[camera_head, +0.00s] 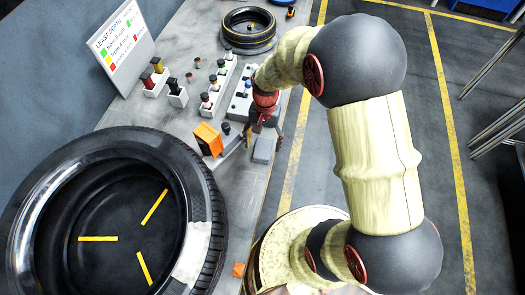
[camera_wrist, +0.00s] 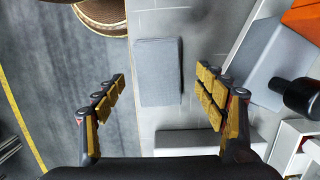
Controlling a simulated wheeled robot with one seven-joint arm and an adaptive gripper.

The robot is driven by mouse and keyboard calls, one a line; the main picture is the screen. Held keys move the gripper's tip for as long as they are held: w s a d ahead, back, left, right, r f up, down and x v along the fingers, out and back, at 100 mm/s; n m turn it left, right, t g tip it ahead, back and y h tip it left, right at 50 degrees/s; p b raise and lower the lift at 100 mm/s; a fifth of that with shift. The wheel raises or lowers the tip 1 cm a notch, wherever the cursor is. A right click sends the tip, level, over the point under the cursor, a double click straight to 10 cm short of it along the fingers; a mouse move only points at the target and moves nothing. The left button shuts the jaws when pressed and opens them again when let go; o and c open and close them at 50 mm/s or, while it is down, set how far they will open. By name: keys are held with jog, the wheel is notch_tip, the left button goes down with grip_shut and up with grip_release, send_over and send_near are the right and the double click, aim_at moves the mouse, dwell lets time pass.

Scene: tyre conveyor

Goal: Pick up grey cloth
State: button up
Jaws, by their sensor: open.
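The grey cloth (camera_head: 263,149) is a folded, flat rectangle lying near the right edge of the grey table. In the wrist view the cloth (camera_wrist: 158,72) shows between and beyond my fingers, with its long side running up the picture. My gripper (camera_head: 263,128) points down over the table just behind the cloth in the head view. In the wrist view my gripper (camera_wrist: 162,77) has its fingers wide apart, one on each side of the cloth. Nothing is held. I cannot tell the exact height of the fingertips above the cloth.
A grey stand with an orange block (camera_head: 208,139) is close left of the cloth. White holders with knobbed tools (camera_head: 211,98) stand behind. A large tyre (camera_head: 100,215) fills the front left; a smaller tyre (camera_head: 249,28) lies at the back. An orange cube (camera_head: 238,269) sits near the edge.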

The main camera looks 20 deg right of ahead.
notch_tip(320, 180, down, 2)
jog(key=shift+s+a+f, duration=0.1)
jog(key=shift+c, duration=0.3)
jog(key=c, duration=1.1)
jog(key=shift+c, duration=0.4)
jog(key=shift+r, duration=0.2)
